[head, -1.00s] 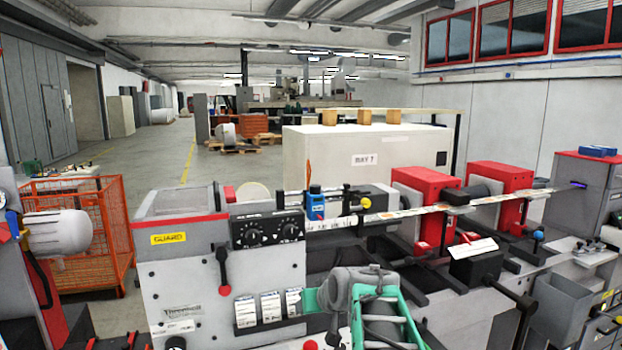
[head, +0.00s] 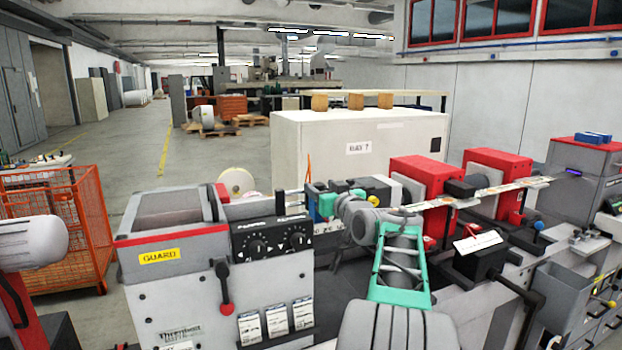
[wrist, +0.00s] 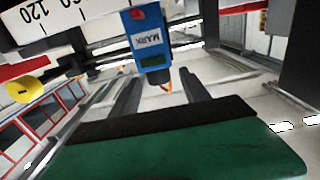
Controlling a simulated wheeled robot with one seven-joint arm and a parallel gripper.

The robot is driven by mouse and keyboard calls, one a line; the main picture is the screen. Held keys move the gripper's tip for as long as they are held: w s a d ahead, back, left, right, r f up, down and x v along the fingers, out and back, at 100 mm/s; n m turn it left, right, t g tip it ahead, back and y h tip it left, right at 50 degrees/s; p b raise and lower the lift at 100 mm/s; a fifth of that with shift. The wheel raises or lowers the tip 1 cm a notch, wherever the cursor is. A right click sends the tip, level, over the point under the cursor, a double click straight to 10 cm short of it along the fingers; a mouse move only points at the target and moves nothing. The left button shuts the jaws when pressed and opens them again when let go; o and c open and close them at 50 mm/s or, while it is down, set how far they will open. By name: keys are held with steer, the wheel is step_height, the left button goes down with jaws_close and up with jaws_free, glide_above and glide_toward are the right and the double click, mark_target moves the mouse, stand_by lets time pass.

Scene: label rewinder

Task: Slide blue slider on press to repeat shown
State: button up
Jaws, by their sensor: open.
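The blue slider (wrist: 150,50), labelled MARK and with a red spot, sits on a white numbered scale (wrist: 60,22) in the wrist view. My gripper (wrist: 160,88) is open; its two dark fingers point toward the slider. The slider appears between and just beyond the fingertips, and nothing is seen held. Contact cannot be judged. In the head view my gripper (head: 322,204) is at the rail of the press, and its green and grey body hides most of the slider. Only a little blue (head: 312,188) shows there.
A yellow knob (wrist: 24,91) is beside the scale; it shows right of my gripper in the head view (head: 374,201). A control panel with dials (head: 272,240) stands left of the gripper. Red motor housings (head: 422,172) and a label strip (head: 490,192) lie to the right.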

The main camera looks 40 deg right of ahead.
mark_target(316, 183)
steer(key=p+x, duration=0.1)
steer(key=x, duration=0.4)
steer(key=shift+w+d+p, duration=0.1)
steer(key=shift+w+p, duration=0.1)
steer(key=shift+p, duration=0.2)
jaws_close()
steer(key=shift+f, duration=0.1)
stand_by(0.9)
